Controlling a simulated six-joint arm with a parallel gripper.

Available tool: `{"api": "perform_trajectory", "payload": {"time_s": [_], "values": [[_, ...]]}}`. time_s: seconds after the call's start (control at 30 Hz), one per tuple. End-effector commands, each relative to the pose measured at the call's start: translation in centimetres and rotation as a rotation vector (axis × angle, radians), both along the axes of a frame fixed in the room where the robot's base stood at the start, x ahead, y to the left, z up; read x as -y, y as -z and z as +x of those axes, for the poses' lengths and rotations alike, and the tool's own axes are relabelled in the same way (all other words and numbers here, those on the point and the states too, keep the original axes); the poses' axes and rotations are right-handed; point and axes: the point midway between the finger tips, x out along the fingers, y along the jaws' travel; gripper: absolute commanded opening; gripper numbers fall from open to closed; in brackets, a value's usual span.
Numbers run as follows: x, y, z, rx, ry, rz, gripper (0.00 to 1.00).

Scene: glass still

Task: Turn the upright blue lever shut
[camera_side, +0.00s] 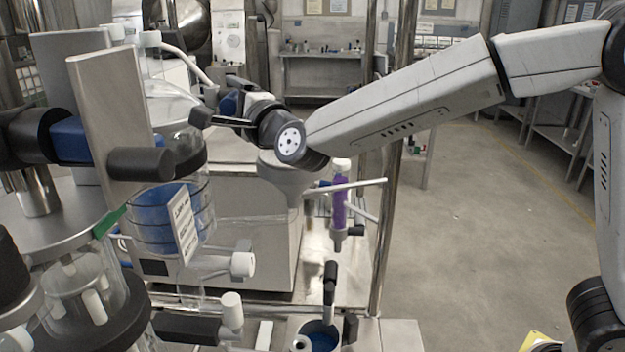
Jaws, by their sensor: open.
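My gripper (215,99) is at the upper left of centre, at the end of my arm, pointing left beside the glassware. Its dark fingers are apart. A small blue piece (229,103) shows at the fingers; I cannot tell whether it is the upright lever or part of my gripper, or whether the fingers touch it. No other upright blue lever is clear. A larger blue block (70,140) sits at the left between a black fitting and grey plates. The glass vessel (205,205) with blue inside stands just below and left of my gripper.
A white tube (183,57) curves down close to my gripper. Grey plates (110,115) and a black knob (155,163) crowd the left. A metal post (388,215) and a clamped purple tube (340,203) stand under my arm. The floor at right is open.

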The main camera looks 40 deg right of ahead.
Motion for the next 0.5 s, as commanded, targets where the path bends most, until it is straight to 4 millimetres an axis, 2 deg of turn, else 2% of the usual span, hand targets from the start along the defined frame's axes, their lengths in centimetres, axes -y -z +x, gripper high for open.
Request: {"api": "perform_trajectory", "payload": {"time_s": [0.17, 0.27, 0.4, 0.43, 0.5], "values": [[0.00, 0.01, 0.00, 0.000, 0.000, 0.000, 0.79], [-0.01, 0.02, -0.01, 0.000, 0.000, 0.000, 0.50], [-0.01, 0.01, -0.02, 0.000, 0.000, 0.000, 0.05], [-0.01, 0.02, -0.02, 0.000, 0.000, 0.000, 0.00], [-0.01, 0.01, -0.02, 0.000, 0.000, 0.000, 0.00]]}}
